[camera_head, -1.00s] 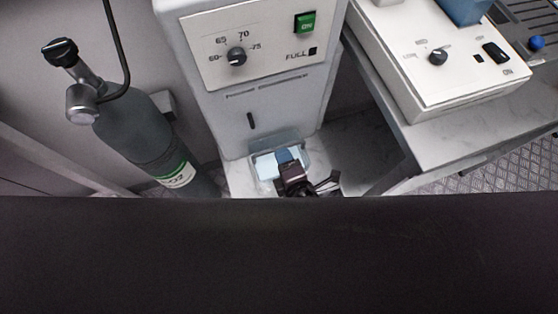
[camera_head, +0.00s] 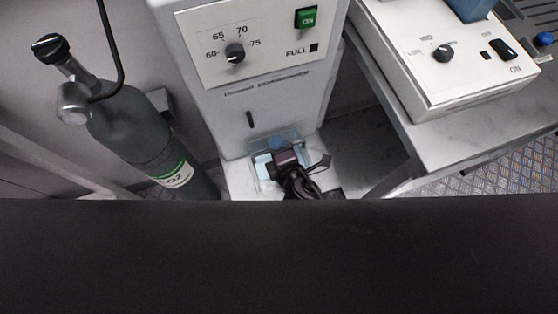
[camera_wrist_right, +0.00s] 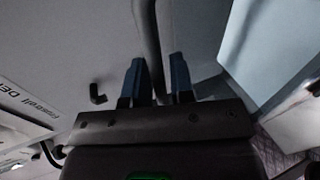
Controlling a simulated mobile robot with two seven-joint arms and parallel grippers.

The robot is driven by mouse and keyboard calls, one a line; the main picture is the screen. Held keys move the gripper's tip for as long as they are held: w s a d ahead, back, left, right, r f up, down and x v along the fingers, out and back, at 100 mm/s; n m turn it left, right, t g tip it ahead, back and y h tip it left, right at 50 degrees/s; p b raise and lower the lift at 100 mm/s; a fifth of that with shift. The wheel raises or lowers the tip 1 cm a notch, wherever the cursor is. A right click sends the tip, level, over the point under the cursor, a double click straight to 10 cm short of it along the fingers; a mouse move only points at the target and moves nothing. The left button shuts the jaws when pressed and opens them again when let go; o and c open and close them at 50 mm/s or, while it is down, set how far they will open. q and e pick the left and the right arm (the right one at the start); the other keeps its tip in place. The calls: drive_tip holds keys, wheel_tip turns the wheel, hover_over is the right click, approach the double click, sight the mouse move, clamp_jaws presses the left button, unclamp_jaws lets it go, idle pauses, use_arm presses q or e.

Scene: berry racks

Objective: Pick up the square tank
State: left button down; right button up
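The square tank (camera_head: 262,172) is a small, clear, light-blue box on the white ledge at the foot of the white machine. My right gripper (camera_head: 278,143) is over the tank in the head view, its dark wrist hiding the tank's right part. Its blue fingertips show at the tank's back edge, close to the machine front. In the right wrist view the two blue fingers (camera_wrist_right: 159,78) stand apart with a gap between them and no held object clear. I cannot tell whether they touch the tank. My left gripper is not in view.
The white machine (camera_head: 250,107) rises directly behind the tank. A grey gas cylinder (camera_head: 137,135) stands to the left. A table (camera_head: 455,137) with a white control box (camera_head: 440,70) is to the right. A dark band covers the lower head view.

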clamp_jaws()
drive_tip(key=shift+s+d+f, duration=0.1)
drive_tip(key=shift+d+f, duration=0.1)
idle(0.8)
drive_tip(key=shift+r, duration=0.1)
